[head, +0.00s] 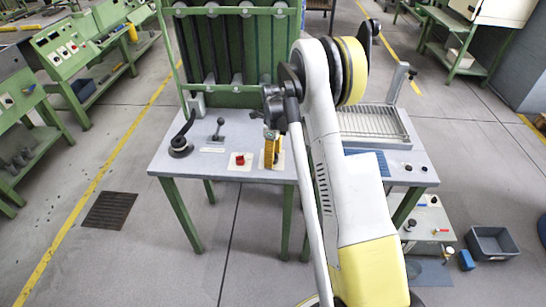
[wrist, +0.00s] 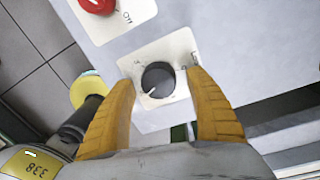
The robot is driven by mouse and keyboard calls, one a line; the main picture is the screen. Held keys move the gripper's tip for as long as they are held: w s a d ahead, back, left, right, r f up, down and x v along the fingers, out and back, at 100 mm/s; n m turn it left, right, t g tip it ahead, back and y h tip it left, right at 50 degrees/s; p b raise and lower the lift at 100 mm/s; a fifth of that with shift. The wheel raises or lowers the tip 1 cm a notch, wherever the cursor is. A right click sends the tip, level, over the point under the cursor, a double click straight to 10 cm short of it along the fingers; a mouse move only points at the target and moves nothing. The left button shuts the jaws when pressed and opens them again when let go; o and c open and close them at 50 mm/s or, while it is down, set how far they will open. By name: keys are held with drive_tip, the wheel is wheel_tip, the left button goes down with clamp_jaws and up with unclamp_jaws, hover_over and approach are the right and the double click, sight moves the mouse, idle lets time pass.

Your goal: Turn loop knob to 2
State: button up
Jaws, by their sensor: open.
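The loop knob, a round dark knob (wrist: 158,79) with a light pointer line, sits on a white square plate in the wrist view. The pointer aims toward the lower left of that picture. The markings on the plate are too small to read. My gripper (wrist: 160,80) has its two yellow fingers spread, one on each side of the knob; I cannot tell whether they touch it. In the head view, my gripper (head: 272,152) points down at the table top near its front edge. The knob is hidden there behind the fingers.
A red knob (head: 240,160) on a white plate is left of my gripper; it also shows in the wrist view (wrist: 97,4). A black lever (head: 217,129) and a black crank handle (head: 181,146) stand farther left. A green frame rises behind.

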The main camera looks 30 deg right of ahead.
drive_tip(key=shift+r, duration=0.1)
wheel_tip(320, 180, up, 12)
drive_tip(key=shift+w+d, duration=0.3)
drive_tip(key=shift+d, duration=0.05)
idle(0.4)
drive_tip(key=s+a+r+n+t+h, duration=0.1)
drive_tip(key=s+a+r+n+t, duration=0.3)
drive_tip(key=s+a+r+n, duration=0.95)
drive_tip(key=s+a+n+t, duration=0.2)
drive_tip(key=s+n, duration=0.5)
drive_tip(key=s+a+n+t, duration=0.1)
drive_tip(key=s+a+n, duration=0.2)
drive_tip(key=s+n, duration=0.4)
drive_tip(key=shift+a+t, duration=0.35)
drive_tip(key=shift+t, duration=0.05)
